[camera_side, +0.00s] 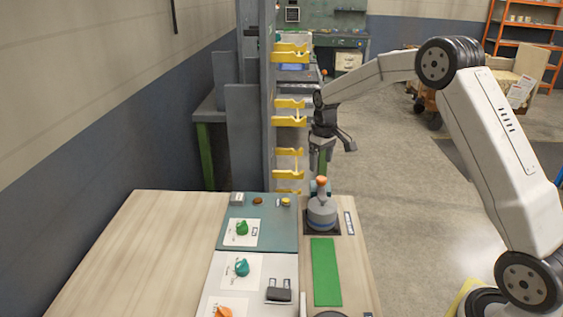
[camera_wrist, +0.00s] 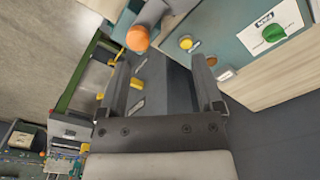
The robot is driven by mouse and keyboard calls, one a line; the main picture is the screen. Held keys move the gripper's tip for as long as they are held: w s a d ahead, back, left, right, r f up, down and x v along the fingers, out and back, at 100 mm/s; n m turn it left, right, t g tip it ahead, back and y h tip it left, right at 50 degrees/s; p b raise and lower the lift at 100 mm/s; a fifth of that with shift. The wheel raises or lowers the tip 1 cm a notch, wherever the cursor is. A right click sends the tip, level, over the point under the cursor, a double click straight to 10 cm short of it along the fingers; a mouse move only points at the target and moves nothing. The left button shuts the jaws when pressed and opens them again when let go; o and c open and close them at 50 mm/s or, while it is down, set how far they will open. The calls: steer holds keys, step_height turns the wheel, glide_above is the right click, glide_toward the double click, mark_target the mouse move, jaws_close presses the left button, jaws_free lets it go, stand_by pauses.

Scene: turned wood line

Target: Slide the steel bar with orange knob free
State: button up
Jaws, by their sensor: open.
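An orange knob (camera_side: 321,181) stands above a grey, rounded body (camera_side: 322,212) on a dark square at the right part of the bench. In the wrist view the orange knob (camera_wrist: 138,38) is above and left of the space between my fingers, with grey metal behind it. I cannot clearly make out the steel bar itself. My gripper (camera_side: 331,148) hangs beyond the bench's far edge, above and behind the knob, apart from it. In the wrist view my gripper (camera_wrist: 162,75) is open, with nothing between its fingers.
A grey upright post (camera_side: 268,110) with yellow brackets (camera_side: 288,119) stands close left of my gripper. The bench panel carries a yellow button (camera_side: 286,201), a green knob (camera_side: 242,228) and a teal knob (camera_side: 242,267). A green strip (camera_side: 326,272) lies nearer. The bench's left side is bare.

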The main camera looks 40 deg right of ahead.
mark_target(322, 178)
steer(key=shift+w+d+f, duration=0.1)
steer(key=shift+w+d, duration=0.45)
steer(key=shift+d, duration=0.35)
steer(key=shift+w+d+f, duration=0.1)
steer(key=shift+w+d, duration=0.4)
steer(key=shift+d, duration=0.4)
steer(key=shift+f, duration=0.15)
steer(key=shift+f, duration=3.8)
jaws_close()
